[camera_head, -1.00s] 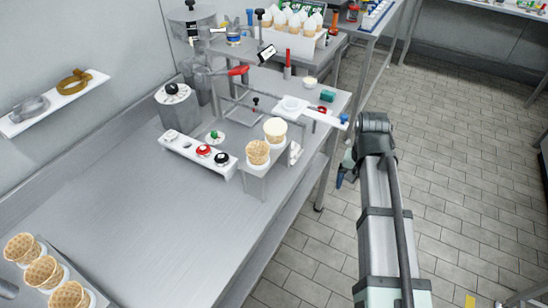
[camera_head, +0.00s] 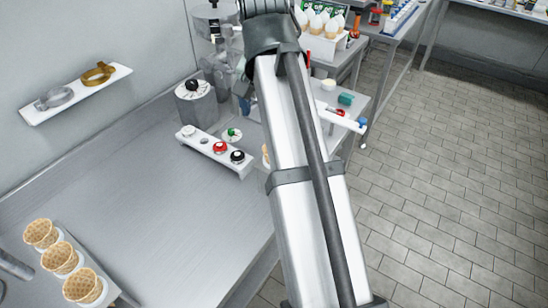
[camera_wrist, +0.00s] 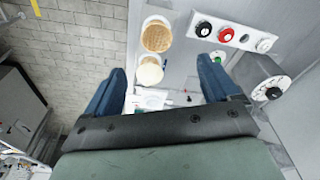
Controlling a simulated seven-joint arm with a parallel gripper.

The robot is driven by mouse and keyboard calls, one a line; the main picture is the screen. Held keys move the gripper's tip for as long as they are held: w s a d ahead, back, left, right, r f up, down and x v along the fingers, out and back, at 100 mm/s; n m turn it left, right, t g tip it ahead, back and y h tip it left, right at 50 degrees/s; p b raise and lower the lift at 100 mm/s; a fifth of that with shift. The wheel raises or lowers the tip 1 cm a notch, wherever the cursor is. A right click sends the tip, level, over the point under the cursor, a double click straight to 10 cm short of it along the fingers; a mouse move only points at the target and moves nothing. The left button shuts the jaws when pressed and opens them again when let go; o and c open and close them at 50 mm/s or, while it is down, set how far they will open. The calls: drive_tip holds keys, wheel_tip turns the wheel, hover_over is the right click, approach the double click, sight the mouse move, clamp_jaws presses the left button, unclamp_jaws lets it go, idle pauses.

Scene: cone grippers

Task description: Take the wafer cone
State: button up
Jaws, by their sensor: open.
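In the wrist view, a wafer cone (camera_wrist: 157,37) stands upright in a small holder, seen from above. A second cone with a pale, cream-coloured top (camera_wrist: 150,73) stands beside it, closer to my gripper. My gripper (camera_wrist: 160,86) is open and empty, its two blue fingers wide apart, with the pale-topped cone showing between them from above. In the head view my arm covers most of the holder, and only a sliver of a cone (camera_head: 266,156) shows at its left edge. My fingers are hidden there. Three more wafer cones (camera_head: 61,258) stand in a rack at the lower left.
A white panel with red and black knobs (camera_head: 219,147) lies left of my arm. A grey cylinder (camera_head: 197,103) stands behind it. A wall shelf (camera_head: 75,95) holds two rings. The steel counter (camera_head: 150,205) is bare in the middle.

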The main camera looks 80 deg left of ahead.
drive_tip(key=f, duration=0.5)
drive_tip(key=a+f, duration=0.1)
drive_tip(key=f, duration=0.2)
drive_tip(key=shift+w, duration=0.3)
drive_tip(key=shift+w+a+f, duration=0.15)
drive_tip(key=shift+w+f, duration=0.05)
drive_tip(key=shift+f, duration=1.1)
drive_tip(key=shift+w+a+f, duration=0.1)
drive_tip(key=shift+w+f, duration=0.1)
drive_tip(key=shift+f, duration=1.1)
drive_tip(key=shift+c, duration=0.3)
drive_tip(key=c, duration=0.7)
